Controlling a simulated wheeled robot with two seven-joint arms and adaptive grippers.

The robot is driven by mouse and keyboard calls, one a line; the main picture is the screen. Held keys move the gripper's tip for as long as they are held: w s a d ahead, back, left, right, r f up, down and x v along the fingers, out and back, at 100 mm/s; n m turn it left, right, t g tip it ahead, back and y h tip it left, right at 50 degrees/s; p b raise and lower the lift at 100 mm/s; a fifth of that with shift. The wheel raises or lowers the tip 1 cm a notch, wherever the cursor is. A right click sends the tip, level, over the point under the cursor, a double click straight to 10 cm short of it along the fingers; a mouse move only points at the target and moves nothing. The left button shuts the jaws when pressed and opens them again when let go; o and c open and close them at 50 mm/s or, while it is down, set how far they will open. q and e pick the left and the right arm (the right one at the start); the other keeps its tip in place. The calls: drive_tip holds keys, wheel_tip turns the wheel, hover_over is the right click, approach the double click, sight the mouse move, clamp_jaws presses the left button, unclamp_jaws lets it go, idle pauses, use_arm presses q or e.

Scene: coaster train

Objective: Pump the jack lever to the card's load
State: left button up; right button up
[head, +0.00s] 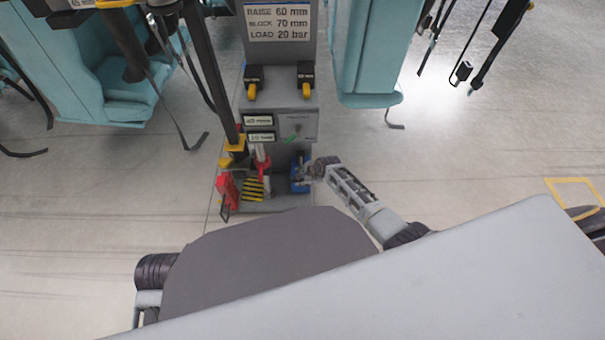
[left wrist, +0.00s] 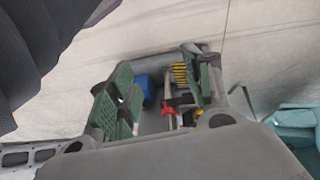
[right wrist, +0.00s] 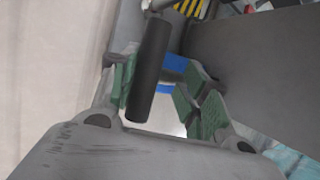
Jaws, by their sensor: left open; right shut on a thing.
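The card (head: 280,20) at the top of the grey post reads RAISE 60 mm, BLOCK 70 mm, LOAD 20 bar. The black jack lever (right wrist: 150,65) stands between my right gripper's green pads (right wrist: 160,95), which are shut on it. In the head view my right gripper (head: 314,170) is beside the blue jack part (head: 298,182), low at the post's right side. That blue part also shows behind the lever in the right wrist view (right wrist: 178,72). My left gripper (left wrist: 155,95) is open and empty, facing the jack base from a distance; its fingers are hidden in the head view.
Two small label plates (head: 258,121) and a gauge with a green mark (head: 292,128) sit on the post; their readings are too small to tell. Red parts (head: 228,190) and a yellow-black striped block (head: 253,188) lie on the base. Teal seats (head: 370,50) hang either side.

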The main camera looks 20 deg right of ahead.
drive_tip(key=shift+s+d+f+p, duration=0.1)
drive_tip(key=shift+d+f+p, duration=0.1)
drive_tip(key=shift+d+p, duration=0.15)
drive_tip(key=shift+s+a+f+p, duration=0.2)
drive_tip(key=shift+s+f+p, duration=0.15)
drive_tip(key=shift+f, duration=0.2)
drive_tip(key=shift+f+t, duration=0.25)
drive_tip(key=shift+t, duration=0.15)
use_arm(q)
drive_tip(key=shift+s+a+f+g+y, duration=0.2)
drive_tip(key=shift+a+g+y, duration=0.1)
drive_tip(key=shift+a+g, duration=0.15)
use_arm(e)
drive_tip(key=shift+s+a+f, duration=0.1)
drive_tip(key=shift+s+f, duration=0.3)
drive_tip(key=shift+f, duration=0.05)
clamp_jaws()
use_arm(q)
drive_tip(key=shift+w, duration=0.1)
use_arm(e)
drive_tip(key=o, duration=0.9)
unclamp_jaws()
drive_tip(key=o, duration=0.5)
drive_tip(key=shift+w+f, duration=0.1)
use_arm(q)
drive_tip(key=shift+w+r+p, duration=0.1)
drive_tip(key=shift+p, duration=0.2)
use_arm(e)
drive_tip(key=shift+a, duration=0.15)
